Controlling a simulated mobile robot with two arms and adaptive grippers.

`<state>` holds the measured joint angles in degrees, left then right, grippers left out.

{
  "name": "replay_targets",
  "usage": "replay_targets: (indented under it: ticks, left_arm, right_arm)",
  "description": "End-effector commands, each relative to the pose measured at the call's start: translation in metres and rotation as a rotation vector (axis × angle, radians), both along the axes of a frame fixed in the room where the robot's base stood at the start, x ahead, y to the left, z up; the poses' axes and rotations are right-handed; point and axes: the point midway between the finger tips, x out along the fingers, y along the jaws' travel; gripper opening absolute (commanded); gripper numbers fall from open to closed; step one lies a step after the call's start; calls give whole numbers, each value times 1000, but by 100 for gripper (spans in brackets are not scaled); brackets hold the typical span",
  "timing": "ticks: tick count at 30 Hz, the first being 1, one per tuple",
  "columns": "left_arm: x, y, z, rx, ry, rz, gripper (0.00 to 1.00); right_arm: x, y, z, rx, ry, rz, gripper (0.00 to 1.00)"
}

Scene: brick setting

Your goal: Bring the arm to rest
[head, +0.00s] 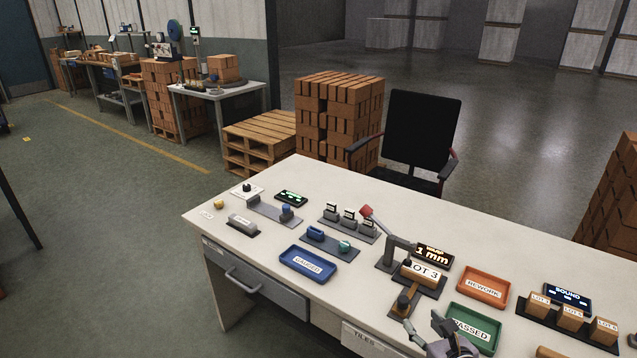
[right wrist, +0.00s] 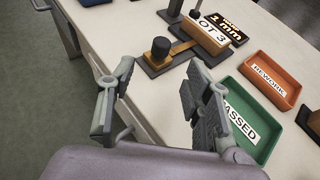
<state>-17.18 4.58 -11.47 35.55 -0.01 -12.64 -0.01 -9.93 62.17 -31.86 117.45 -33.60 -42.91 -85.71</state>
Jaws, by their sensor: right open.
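My right gripper (head: 425,335) is open and empty at the front edge of the white table (head: 375,290) in the head view. In the right wrist view its two fingers (right wrist: 150,105) stand wide apart, with the table edge and the grey floor between and beyond them. The fingertips are near a dark fixture with a black knob (right wrist: 160,48) and a brick marked LOT 3 (right wrist: 207,38); they appear apart from both. The right finger overlaps the green PASSED tray (right wrist: 262,130) in the picture. My left gripper is not in view.
An orange REWORK tray (head: 483,287), a blue tray (head: 307,264), a raised red-tipped lever (head: 367,211) and a rack of LOT bricks (head: 570,317) stand on the table. A black chair (head: 422,130) is behind it. Open floor (head: 110,240) lies to the left.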

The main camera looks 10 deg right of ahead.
Motion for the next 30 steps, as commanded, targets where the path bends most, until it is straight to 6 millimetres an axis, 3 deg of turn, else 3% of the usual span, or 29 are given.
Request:
replay_targets:
  ticks: [5, 8, 12, 15, 21, 30]
  left_arm:
    - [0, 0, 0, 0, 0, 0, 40]
    - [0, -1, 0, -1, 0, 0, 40]
    - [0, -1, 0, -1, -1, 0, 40]
    - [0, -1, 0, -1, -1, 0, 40]
    - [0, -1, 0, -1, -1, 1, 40]
    - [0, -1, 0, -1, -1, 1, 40]
  right_arm:
    - [-12, 18, -8, 240, 13, -145, 46]
    - [-33, 38, -19, 592, 35, -386, 46]
    - [-81, 66, -38, 1145, 79, -854, 46]
    - [-112, 82, -47, 1420, 96, -1149, 46]
    - [-162, 109, -55, 1752, 98, -1609, 46]
    - [-220, 144, -55, 2006, 53, -2190, 46]
